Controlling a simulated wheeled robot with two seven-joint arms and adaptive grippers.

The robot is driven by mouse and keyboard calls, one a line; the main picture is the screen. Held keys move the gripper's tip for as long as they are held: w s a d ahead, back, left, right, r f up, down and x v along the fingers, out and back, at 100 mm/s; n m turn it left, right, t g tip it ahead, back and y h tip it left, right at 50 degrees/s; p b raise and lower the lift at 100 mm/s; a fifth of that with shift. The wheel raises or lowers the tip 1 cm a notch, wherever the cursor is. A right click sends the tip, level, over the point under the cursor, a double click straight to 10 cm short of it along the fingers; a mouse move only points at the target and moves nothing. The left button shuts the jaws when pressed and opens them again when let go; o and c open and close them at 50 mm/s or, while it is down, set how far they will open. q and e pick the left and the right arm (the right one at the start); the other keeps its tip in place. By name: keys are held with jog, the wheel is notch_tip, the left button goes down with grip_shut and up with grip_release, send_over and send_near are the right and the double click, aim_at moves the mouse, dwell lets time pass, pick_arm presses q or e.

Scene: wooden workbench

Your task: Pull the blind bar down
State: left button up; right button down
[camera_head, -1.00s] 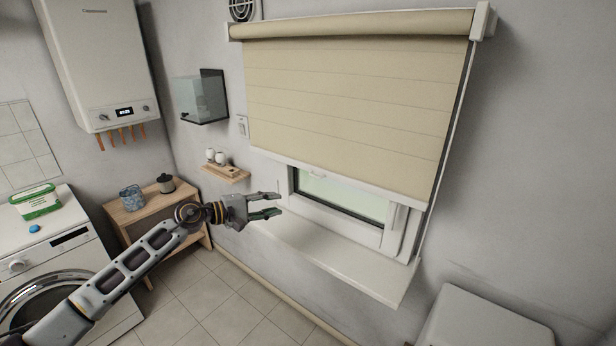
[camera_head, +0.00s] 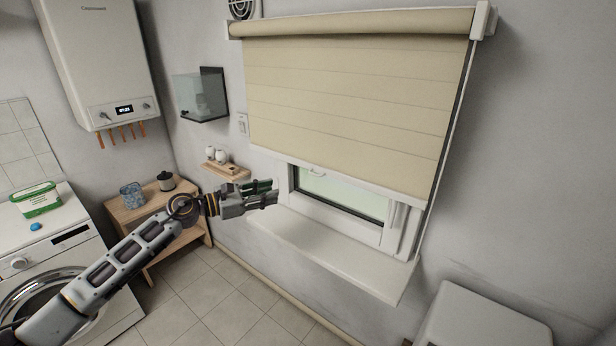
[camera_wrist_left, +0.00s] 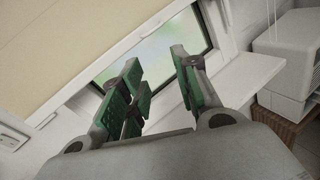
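The beige blind (camera_head: 350,90) covers the upper part of the window. Its pale blind bar (camera_head: 370,187) runs along the bottom edge, with a small pull tab (camera_head: 316,173) near the middle. My right gripper is out of view.
The white sill (camera_head: 330,250) juts out under the window. A small shelf with two jars (camera_head: 222,158) is on the wall just behind my left gripper. A cord hangs at the blind's right side. A white appliance (camera_head: 480,320) stands lower right.

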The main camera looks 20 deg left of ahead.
aim_at(317, 155)
pick_arm(q)
jog(key=shift+d+r+n+t, duration=0.1)
jog(key=shift+r+n, duration=0.2)
jog(key=shift+n, duration=3.15)
jog(key=shift+a+r+n+t, duration=0.1)
jog(key=shift+r+n, duration=0.25)
jog(key=shift+n, duration=3.15)
jog(key=shift+d+r+n+t, duration=0.1)
jog(key=shift+r+n, duration=0.2)
jog(key=shift+n, duration=3.15)
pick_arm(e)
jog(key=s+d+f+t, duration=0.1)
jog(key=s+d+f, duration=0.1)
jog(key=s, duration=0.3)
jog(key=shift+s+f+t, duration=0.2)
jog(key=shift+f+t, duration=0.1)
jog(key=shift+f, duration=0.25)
pick_arm(q)
jog(key=shift+d, duration=0.1)
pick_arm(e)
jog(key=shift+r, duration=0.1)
